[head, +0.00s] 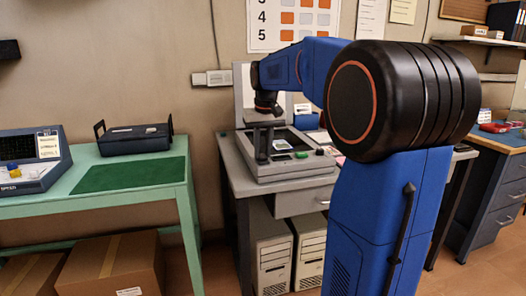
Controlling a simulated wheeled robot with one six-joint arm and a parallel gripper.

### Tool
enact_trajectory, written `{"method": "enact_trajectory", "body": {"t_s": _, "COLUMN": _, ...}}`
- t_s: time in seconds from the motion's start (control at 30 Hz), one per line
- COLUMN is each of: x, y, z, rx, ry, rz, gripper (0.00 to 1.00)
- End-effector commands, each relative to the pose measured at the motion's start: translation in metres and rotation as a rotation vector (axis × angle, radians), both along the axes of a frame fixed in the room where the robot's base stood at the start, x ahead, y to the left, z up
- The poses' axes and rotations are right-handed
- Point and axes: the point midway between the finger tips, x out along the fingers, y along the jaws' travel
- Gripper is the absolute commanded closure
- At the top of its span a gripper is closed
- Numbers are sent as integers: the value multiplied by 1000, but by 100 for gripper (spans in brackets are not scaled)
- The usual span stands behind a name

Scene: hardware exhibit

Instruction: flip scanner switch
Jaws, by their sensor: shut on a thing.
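The scanner (290,171) is a grey flatbed unit on the grey desk, with its lid (241,95) standing up at the back. A small white card (283,145) with a dark picture lies on its dark glass. My gripper (262,147) points down over the left part of the scanner. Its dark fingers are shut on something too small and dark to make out. I cannot tell which part is the switch.
A green table (190,165) on the left bears a dark case (135,139) and a green mat (130,174). Two beige computer towers (272,262) stand under the desk. My arm hides the desk's right side.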

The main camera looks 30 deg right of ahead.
Motion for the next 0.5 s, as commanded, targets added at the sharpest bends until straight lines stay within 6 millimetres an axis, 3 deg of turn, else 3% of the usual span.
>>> {"method": "enact_trajectory", "body": {"t_s": 0.5, "x": 6, "y": -2, "z": 0, "rx": 50, "ry": 175, "rz": 0, "gripper": 100}}
